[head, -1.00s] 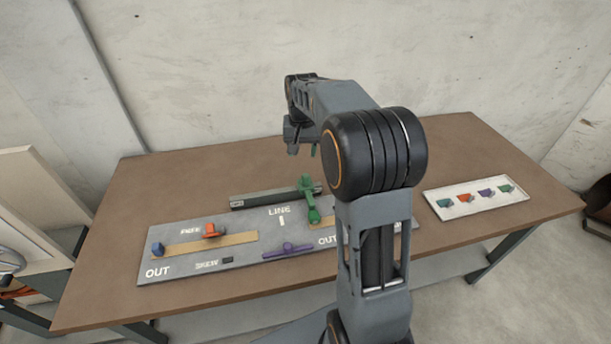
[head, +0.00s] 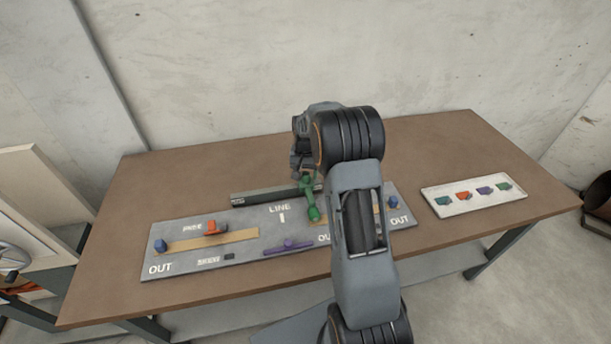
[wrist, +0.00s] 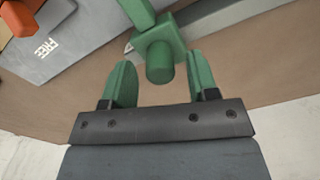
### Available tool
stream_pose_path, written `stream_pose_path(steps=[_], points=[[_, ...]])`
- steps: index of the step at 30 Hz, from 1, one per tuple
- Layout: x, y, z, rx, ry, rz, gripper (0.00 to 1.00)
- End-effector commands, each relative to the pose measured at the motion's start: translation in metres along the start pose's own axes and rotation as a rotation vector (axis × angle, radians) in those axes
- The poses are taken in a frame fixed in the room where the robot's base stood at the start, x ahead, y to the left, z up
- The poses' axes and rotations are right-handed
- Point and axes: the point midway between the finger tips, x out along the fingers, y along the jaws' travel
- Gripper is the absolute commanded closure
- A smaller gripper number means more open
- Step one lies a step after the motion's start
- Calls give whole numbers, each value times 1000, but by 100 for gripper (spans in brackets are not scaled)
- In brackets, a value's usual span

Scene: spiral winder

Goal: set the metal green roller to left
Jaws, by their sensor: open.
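The green roller (head: 309,196) stands at the back middle of the grey panel, by the LINE mark. It is a block with a short arm reaching to a round end nearer me. In the wrist view, its block and stubby knob (wrist: 160,62) sit between the fingertips of my gripper (wrist: 161,68). My gripper is open, with a finger on each side and gaps showing between fingers and knob. In the head view my arm hides most of the gripper.
The grey panel (head: 196,264) carries an orange slider (head: 212,227), a blue knob (head: 160,245) and a purple bar (head: 289,248). A dark rail (head: 262,197) lies behind it. A white tray (head: 475,207) with several coloured pieces lies right. My arm hides part of the panel's right side.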

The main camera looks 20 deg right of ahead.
Motion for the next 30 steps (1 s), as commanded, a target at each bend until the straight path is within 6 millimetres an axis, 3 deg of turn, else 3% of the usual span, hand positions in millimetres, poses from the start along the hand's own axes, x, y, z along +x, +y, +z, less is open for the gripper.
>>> stream_pose_path(steps=[6,17,30], points=[[15,0,0,0,-1,0,46],[18,0,0,0,0,0,46],[18,0,0,-1,0,0,88]])
